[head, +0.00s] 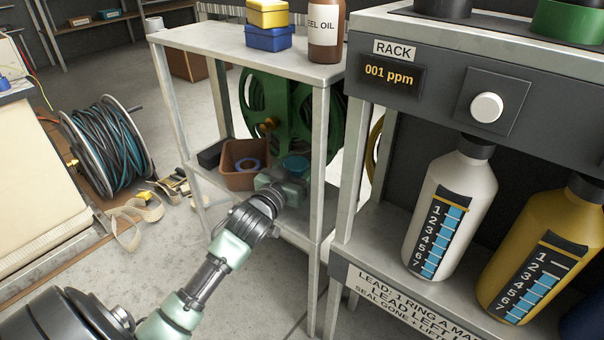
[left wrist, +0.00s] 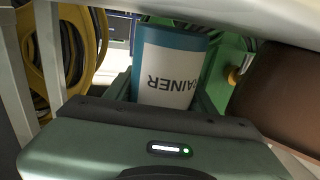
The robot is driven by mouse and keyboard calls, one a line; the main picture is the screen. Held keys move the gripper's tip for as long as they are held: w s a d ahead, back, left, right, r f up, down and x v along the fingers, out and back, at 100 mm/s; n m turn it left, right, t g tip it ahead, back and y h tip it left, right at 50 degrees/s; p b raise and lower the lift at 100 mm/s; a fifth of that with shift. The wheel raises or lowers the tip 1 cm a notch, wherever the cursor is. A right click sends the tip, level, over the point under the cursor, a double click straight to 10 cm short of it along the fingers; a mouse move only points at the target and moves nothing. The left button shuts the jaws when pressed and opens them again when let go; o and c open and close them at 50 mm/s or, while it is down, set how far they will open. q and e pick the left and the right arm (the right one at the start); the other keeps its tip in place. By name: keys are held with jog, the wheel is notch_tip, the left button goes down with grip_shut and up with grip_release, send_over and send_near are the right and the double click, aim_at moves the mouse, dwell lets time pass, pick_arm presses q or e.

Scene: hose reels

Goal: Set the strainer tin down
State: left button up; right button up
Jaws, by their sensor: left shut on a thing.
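The strainer tin, blue with a white label, fills the middle of the left wrist view (left wrist: 172,65), where its lettering appears upside down. Its teal top shows in the head view (head: 296,162). My left gripper (head: 288,182) is shut on the tin, inside the metal rack over its lower shelf (head: 292,228). In the left wrist view the gripper's fingers are beside the tin, partly hidden by the gripper body. I cannot tell whether the tin touches the shelf. My right gripper is not in view.
A brown bin (head: 240,181) with a blue ring in it stands left of the gripper. A green hose reel (head: 262,100) is behind. A rack post (head: 319,150) stands close on the right. The upper shelf (head: 250,50) holds boxes and an oil bottle (head: 325,30).

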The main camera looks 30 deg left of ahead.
pick_arm(q)
jog(key=shift+f, duration=0.45)
jog(key=shift+r, duration=0.2)
jog(key=shift+f, duration=0.1)
jog(key=o, duration=1.2)
jog(key=s+p, duration=0.1)
jog(key=s, duration=0.3)
jog(key=s+d+p, duration=0.1)
jog(key=s, duration=0.3)
jog(key=s+p, duration=0.1)
jog(key=s, duration=0.3)
jog(key=shift+d+p, duration=0.25)
jog(key=shift+p, duration=0.1)
